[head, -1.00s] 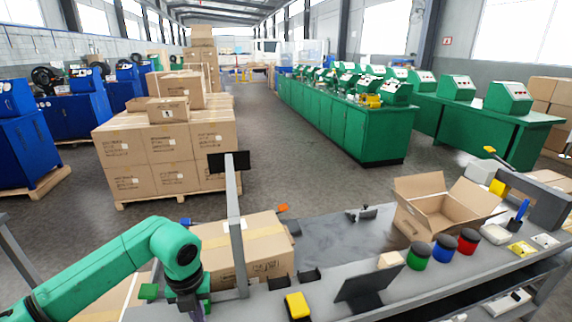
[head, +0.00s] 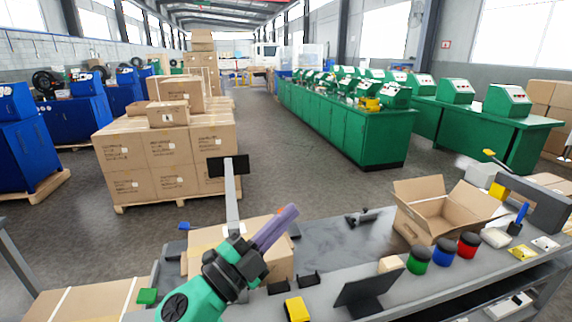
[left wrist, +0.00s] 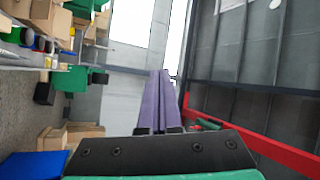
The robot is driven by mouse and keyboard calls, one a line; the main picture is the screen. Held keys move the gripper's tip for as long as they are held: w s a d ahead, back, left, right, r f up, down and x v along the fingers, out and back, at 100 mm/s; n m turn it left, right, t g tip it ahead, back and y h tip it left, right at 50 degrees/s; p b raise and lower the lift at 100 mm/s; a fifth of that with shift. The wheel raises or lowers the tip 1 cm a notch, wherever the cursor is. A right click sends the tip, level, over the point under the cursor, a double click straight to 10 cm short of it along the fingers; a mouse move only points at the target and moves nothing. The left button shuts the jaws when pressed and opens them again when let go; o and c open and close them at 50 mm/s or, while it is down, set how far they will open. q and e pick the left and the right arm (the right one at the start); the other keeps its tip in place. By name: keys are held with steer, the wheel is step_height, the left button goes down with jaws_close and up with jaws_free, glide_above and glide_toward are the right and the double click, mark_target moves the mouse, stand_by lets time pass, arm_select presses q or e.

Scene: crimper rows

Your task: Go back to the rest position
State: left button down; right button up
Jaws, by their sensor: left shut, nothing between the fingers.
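My left gripper (head: 275,227) has purple fingers and shows in the head view above the workbench, in front of a closed cardboard box. Its fingers are pressed together with nothing between them, and they point up and to the right. In the left wrist view the purple fingers (left wrist: 161,100) also lie side by side, and that view is turned on its side. My left arm comes in from the bottom of the head view. My right gripper is not in view.
The grey bench (head: 345,245) holds a closed box (head: 203,240), an open box (head: 437,220), green, blue and red jars (head: 444,251), a dark tilted panel (head: 367,291) and a yellow block (head: 297,309). A thin post (head: 231,200) with a dark screen stands close to my left gripper.

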arm_select(q)
steer(key=w+a+f+n+t+y, duration=0.1)
steer(key=w+a+f+n+y, duration=0.1)
steer(key=a+f+n+y, duration=0.35)
steer(key=w+a+f+n+t+y, duration=0.2)
steer(key=a+f+n+y, duration=0.1)
steer(key=a+n+y, duration=0.45)
steer(key=s+a+f+n+g+y, duration=0.2)
steer(key=a+f+n+g, duration=0.15)
steer(key=f, duration=0.25)
steer(key=s+a+f+n+g+y, duration=0.1)
steer(key=s+a+f+n+g, duration=0.1)
steer(key=s+a+f, duration=0.3)
steer(key=s+a+f+n+g, duration=0.2)
steer(key=s+f+g, duration=0.7)
steer(key=s+f, duration=0.5)
steer(key=s+f+g, duration=0.1)
steer(key=s+f, duration=0.1)
steer(key=f, duration=1.1)
steer(key=s+f+g, duration=0.1)
steer(key=s+f, duration=0.1)
steer(key=f, duration=1.1)
steer(key=s+a+f, duration=0.2)
steer(key=s+f, duration=0.9)
steer(key=s, duration=0.4)
steer(key=shift+s+a+f+m+g+h, duration=0.15)
steer(key=shift+s+f+m+g+h, duration=0.15)
steer(key=shift+s+f+m+g, duration=0.15)
